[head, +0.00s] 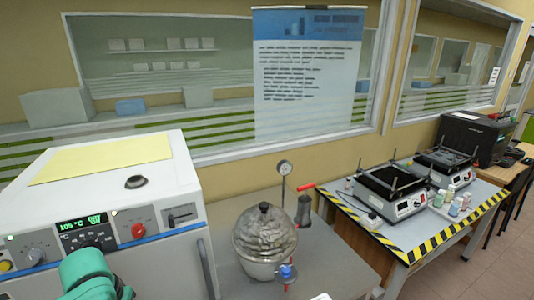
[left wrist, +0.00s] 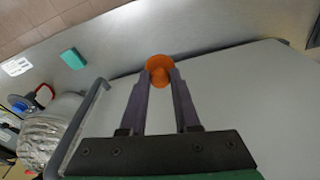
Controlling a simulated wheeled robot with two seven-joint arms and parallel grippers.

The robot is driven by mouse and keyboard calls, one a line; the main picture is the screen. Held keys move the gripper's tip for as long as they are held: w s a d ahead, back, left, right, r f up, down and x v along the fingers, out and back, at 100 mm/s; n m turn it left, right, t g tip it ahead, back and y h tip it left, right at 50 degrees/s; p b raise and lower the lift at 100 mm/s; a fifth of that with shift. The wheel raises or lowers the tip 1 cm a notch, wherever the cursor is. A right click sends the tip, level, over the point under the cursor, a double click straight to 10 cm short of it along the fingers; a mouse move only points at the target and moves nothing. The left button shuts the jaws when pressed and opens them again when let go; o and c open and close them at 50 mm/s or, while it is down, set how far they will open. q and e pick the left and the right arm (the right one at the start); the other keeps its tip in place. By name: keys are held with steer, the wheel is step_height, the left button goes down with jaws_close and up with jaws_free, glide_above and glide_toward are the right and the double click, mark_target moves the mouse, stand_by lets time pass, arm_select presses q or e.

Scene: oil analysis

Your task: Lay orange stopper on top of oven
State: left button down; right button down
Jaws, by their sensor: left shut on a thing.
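The oven (head: 175,190) is a white box at the left of the head view, with dials and a green display on its front. A flat yellow sheet (head: 100,158) lies on its top, with a dark round cap beside it. In the left wrist view, my left gripper (left wrist: 162,78) is shut on the orange stopper (left wrist: 158,64), held at the fingertips. A pale oven panel (left wrist: 245,105) with a grey handle lies beyond the fingers. In the head view, my teal left arm is low before the oven; its fingers and the stopper are hidden. My right gripper is not in view.
A foil-like domed vessel (head: 264,235) with a gauge and red-handled valve stands right of the oven. A teal block (left wrist: 72,57) lies on a grey surface in the left wrist view. Farther right, a striped-edge table (head: 397,240) holds two black-topped devices and small bottles.

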arm_select(q)
steer(key=shift+f, duration=0.1)
steer(key=shift+s+a+f, duration=0.2)
steer(key=shift+s+a, duration=0.05)
steer(key=shift+s, duration=0.15)
steer(key=shift+d, duration=0.1)
steer(key=shift+d+f, duration=0.1)
steer(key=shift+f, duration=0.1)
steer(key=d+m, duration=0.3)
steer(key=d, duration=1.3)
step_height(320, 180, down, 12)
steer(key=b, duration=1.1)
steer(key=shift+d+f+h+b, duration=0.15)
steer(key=shift+d+h+b, duration=0.15)
